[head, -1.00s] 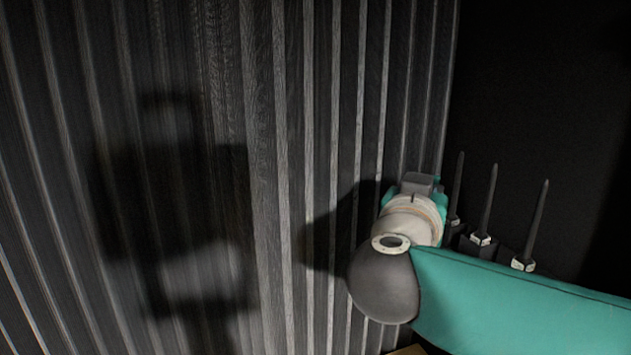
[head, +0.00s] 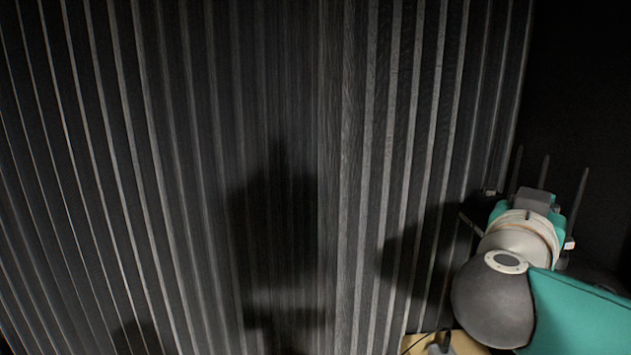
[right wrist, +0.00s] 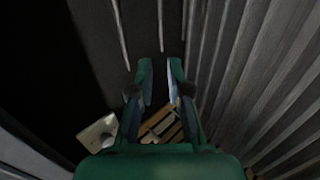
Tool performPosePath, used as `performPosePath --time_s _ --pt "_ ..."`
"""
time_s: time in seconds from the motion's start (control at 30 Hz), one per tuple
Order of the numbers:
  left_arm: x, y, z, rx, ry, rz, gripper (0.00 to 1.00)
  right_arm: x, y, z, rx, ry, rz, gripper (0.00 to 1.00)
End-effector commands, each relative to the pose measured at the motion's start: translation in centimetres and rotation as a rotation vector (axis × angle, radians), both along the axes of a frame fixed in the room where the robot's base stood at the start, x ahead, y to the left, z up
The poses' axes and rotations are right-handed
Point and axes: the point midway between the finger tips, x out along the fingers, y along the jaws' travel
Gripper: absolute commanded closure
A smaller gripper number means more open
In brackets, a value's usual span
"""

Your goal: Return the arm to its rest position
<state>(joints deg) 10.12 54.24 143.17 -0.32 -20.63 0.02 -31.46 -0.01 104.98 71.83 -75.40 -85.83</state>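My right arm shows at the lower right of the head view, with its teal link, dark rounded elbow and pale joint. Its gripper is not visible there. In the right wrist view my right gripper (right wrist: 160,72) has its two fingers apart with nothing between them, so it is open and empty. Beyond and below the fingers is a slatted wooden thing (right wrist: 160,127), partly hidden by the gripper. My left arm and gripper are in neither view.
A dark ribbed wall (head: 180,150) fills most of the head view. Several black antennas (head: 579,200) stand behind my right arm. A yellowish surface (head: 462,345) shows at the bottom edge. A pale boxy object (right wrist: 98,133) lies left of the gripper.

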Motion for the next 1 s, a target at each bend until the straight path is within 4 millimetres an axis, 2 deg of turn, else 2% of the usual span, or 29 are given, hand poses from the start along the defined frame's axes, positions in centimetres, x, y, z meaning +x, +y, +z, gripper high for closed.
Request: performPosePath --time_s 0.07,0.27,0.47,0.57,0.67,0.77,0.87,0.9,0.97,1.0 --pt "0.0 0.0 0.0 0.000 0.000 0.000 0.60 0.1 0.1 0.0 0.000 0.000 0.002 0.83" --pt "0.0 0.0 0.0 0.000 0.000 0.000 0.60 3.1 1.8 -2.9 -0.042 0.010 0.062 0.83" --pt "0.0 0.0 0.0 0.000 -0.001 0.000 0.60 6.3 3.8 -7.1 -0.073 0.033 0.149 0.83" --pt "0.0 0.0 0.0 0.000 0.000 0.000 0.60 8.0 4.8 -10.1 -0.081 0.057 0.205 0.83" --pt "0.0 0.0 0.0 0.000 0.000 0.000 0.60 9.6 6.0 -14.1 -0.079 0.099 0.273 0.83" --pt "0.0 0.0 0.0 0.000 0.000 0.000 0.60 11.1 7.3 -19.5 -0.062 0.165 0.357 0.83" --pt "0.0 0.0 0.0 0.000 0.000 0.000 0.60 11.8 8.7 -26.8 -0.012 0.265 0.457 0.83" --pt "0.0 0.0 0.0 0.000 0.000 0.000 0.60 11.7 9.3 -29.8 0.017 0.311 0.496 0.83" --pt "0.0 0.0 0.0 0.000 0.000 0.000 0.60 11.2 10.0 -34.4 0.067 0.384 0.550 0.83" --pt "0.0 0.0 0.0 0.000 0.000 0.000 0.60 10.5 10.5 -37.4 0.106 0.435 0.582 0.83"
